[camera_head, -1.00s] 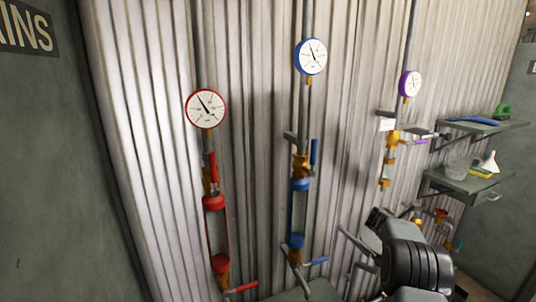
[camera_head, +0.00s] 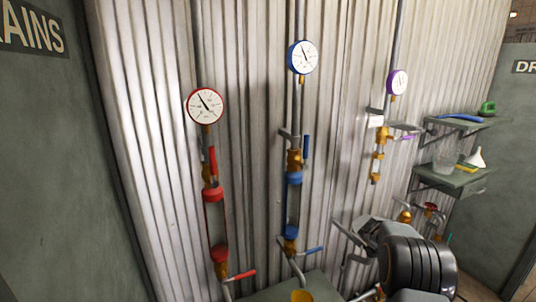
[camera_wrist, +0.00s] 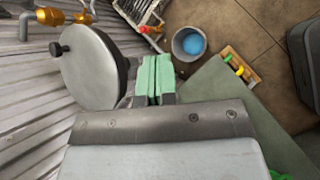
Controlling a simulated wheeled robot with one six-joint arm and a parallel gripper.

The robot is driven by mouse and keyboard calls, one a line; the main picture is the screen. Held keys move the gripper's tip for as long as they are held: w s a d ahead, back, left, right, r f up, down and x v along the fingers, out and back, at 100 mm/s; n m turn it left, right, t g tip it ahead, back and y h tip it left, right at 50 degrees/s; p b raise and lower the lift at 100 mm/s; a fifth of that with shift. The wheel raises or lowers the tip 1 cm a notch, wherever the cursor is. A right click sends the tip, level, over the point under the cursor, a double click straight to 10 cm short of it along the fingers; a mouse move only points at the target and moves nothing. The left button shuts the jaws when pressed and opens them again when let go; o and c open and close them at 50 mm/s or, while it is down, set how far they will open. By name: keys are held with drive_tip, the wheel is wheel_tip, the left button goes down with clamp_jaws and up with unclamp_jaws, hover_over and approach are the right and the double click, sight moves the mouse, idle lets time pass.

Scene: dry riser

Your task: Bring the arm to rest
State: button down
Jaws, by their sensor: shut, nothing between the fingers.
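My gripper (camera_wrist: 154,78) shows in the wrist view with its two pale green finger pads pressed together and nothing between them. A round grey disc with a black knob (camera_wrist: 92,66) lies just left of the fingers in that view; I cannot tell whether they touch. My arm (camera_head: 410,262) is bent at the lower right of the head view, in front of the corrugated wall. The fingers cannot be made out clearly there.
Pipes with a red gauge (camera_head: 206,106), a blue gauge (camera_head: 303,57) and a purple gauge (camera_head: 397,82) run up the wall. Shelves (camera_head: 452,180) hold a funnel (camera_head: 476,158) at right. A grey bucket (camera_wrist: 189,44) stands on the tiled floor.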

drive_tip(key=s+a+r+m+t+y, duration=0.1)
drive_tip(key=s+a+r+m+y, duration=0.3)
drive_tip(key=s+a, duration=0.9)
drive_tip(key=s+a+r+m+t+y+p, duration=0.1)
drive_tip(key=s+a+r+m+y, duration=0.3)
drive_tip(key=s+a+r+m, duration=0.5)
drive_tip(key=s+a, duration=0.5)
drive_tip(key=s, duration=0.1)
drive_tip(key=shift+s+r+m, duration=0.15)
drive_tip(key=shift+m, duration=0.15)
